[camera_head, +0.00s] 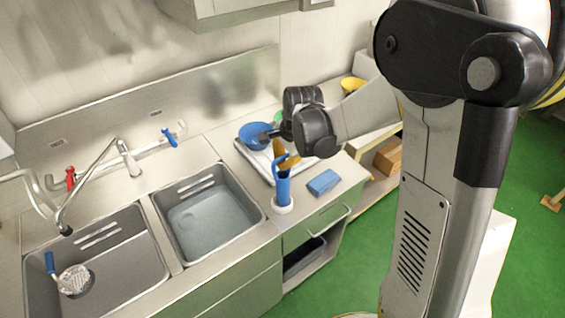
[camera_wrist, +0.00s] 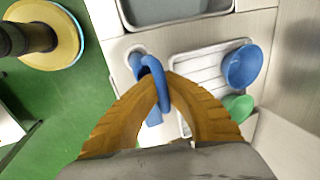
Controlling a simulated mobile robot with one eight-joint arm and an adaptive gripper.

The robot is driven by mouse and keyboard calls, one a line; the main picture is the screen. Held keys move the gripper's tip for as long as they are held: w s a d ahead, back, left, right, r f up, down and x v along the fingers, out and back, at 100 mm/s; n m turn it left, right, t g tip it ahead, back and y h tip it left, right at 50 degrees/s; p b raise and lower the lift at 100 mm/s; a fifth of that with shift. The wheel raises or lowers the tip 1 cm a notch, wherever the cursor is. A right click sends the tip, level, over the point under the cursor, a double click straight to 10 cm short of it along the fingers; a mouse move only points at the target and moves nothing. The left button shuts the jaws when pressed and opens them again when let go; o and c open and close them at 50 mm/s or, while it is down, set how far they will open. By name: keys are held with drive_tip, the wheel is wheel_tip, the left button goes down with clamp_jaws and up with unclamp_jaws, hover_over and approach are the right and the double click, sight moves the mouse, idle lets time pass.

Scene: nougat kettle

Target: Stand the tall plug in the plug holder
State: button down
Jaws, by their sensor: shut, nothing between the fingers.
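The tall blue plug (camera_head: 276,165) has a looped handle and is upright at the counter's front edge. Below it are a thicker blue upright part and a round white base (camera_head: 283,206), which looks like the plug holder; how deep the plug sits cannot be told. In the wrist view the plug's curved handle (camera_wrist: 162,92) crosses in front of my finger tips. My gripper (camera_head: 287,160) has brown fingers, shut and empty, right beside the top of the handle.
A blue sponge (camera_head: 323,182) lies right of the holder. Behind are a white tray (camera_head: 246,152) and a blue bowl (camera_head: 255,135). A sink basin with water (camera_head: 208,218) lies left; another (camera_head: 120,265) holds a blue-handled strainer (camera_head: 73,278). Green floor lies right.

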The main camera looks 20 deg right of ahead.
drive_tip(key=shift+f+b, duration=0.35)
drive_tip(key=shift+f, duration=0.05)
drive_tip(key=c, duration=1.8)
unclamp_jaws()
drive_tip(key=shift+o, duration=0.2)
drive_tip(key=v, duration=1.2)
drive_tip(key=s+f+n+t+b, duration=0.2)
drive_tip(key=s+f+n+b, duration=0.3)
drive_tip(key=s+n+b, duration=0.2)
drive_tip(key=s+a+f+n+t+h+b, duration=0.1)
drive_tip(key=s+f+n+t+b, duration=0.1)
drive_tip(key=s+f+n+b, duration=0.4)
drive_tip(key=s+n, duration=0.1)
drive_tip(key=s, duration=0.3)
drive_tip(key=shift+s+a+b, duration=0.15)
drive_tip(key=shift+s+b, duration=0.05)
drive_tip(key=shift+b, duration=0.15)
